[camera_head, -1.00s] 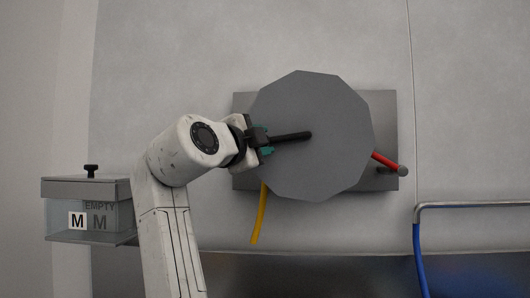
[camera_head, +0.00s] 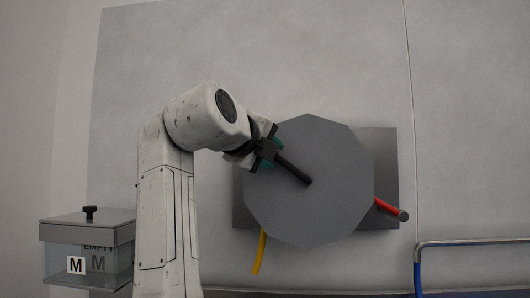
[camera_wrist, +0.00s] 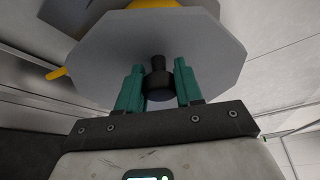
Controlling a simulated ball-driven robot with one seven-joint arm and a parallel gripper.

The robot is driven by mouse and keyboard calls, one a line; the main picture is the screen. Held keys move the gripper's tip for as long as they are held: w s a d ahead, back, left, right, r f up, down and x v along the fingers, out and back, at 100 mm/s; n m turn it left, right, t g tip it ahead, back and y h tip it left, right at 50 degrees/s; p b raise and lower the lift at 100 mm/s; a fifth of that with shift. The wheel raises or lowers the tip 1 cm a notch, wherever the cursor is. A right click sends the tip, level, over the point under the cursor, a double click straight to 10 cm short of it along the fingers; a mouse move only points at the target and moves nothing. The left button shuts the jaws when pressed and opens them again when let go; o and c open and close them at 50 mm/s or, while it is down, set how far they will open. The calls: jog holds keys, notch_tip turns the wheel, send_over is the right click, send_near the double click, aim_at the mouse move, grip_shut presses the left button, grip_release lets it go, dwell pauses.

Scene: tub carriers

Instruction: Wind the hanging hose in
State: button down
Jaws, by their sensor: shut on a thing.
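The hose reel shows as a large grey many-sided disc (camera_head: 325,215) on a wall plate. A black crank arm (camera_head: 294,173) runs from its centre to the upper left. My gripper (camera_head: 267,152) is at the crank's outer end, shut on the black crank handle. In the wrist view, the green fingers of my gripper (camera_wrist: 158,75) stand on either side of the handle (camera_wrist: 158,85). The yellow hose (camera_head: 260,252) hangs below the disc's lower left edge, its end free; its upper part is hidden behind the disc. It also shows in the wrist view (camera_wrist: 58,73).
A red lever (camera_head: 387,206) with a grey end sticks out at the disc's right. A lidded clear box (camera_head: 85,232) marked EMPTY and M is at lower left. A metal rail (camera_head: 470,242) with a blue hose (camera_head: 418,280) is at lower right. The wall above is clear.

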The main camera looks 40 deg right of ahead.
jog(key=shift+s+d+r+m, duration=0.1)
jog(key=shift+r+m, duration=0.2)
dwell(0.4)
jog(key=c, duration=0.8)
grip_release()
jog(key=b+v, duration=0.1)
jog(key=v, duration=0.9)
jog(key=shift+s+a+r, duration=0.1)
jog(key=shift+s+a, duration=0.15)
jog(key=shift+a, duration=0.05)
